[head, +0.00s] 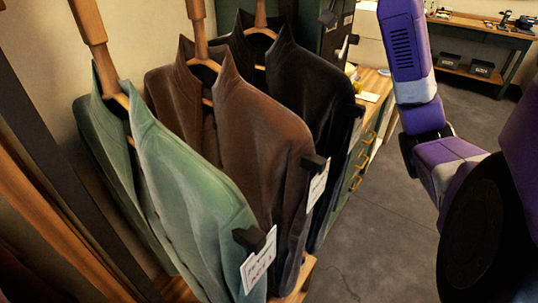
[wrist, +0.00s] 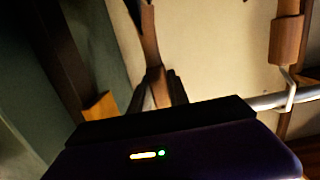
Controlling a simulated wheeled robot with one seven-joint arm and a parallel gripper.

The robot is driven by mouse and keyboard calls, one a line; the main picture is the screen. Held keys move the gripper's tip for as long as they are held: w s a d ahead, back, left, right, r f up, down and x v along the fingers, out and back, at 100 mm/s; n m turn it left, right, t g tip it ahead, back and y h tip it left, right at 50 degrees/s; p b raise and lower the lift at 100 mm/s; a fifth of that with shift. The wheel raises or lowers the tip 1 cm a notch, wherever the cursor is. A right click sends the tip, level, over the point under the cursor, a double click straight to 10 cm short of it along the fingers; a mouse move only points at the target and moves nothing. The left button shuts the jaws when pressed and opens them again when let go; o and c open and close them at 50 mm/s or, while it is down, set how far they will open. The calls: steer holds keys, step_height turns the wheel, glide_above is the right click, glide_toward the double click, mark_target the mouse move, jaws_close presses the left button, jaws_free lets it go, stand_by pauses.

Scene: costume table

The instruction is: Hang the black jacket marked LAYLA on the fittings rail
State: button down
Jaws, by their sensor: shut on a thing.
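In the head view a black jacket (head: 305,85) hangs at the far end of a row, behind a brown jacket (head: 235,120) and a green jacket (head: 185,165). A tag clip and label show at its right side, but I cannot read a name. My gripper (wrist: 160,90) shows only in the wrist view. Its dark fingers are closed around a wooden hanger neck (wrist: 151,40). I cannot tell which garment hangs from it. A metal rail (wrist: 265,102) runs at the right of the wrist view.
Another wooden hanger (wrist: 286,40) with a pale hook is close to the rail. My purple arm fills the right of the head view. A drawer cabinet (head: 370,135) stands behind the jackets. A workbench (head: 480,35) is at the back right. Grey floor between is clear.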

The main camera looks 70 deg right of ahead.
glide_above(283, 17)
steer(key=shift+w+d+r, duration=0.1)
steer(key=shift+d, duration=0.1)
stand_by(1.0)
stand_by(0.3)
steer(key=p+v, duration=0.1)
steer(key=v, duration=1.5)
steer(key=shift+f+p, duration=0.3)
steer(key=shift+p, duration=0.05)
stand_by(0.4)
stand_by(0.9)
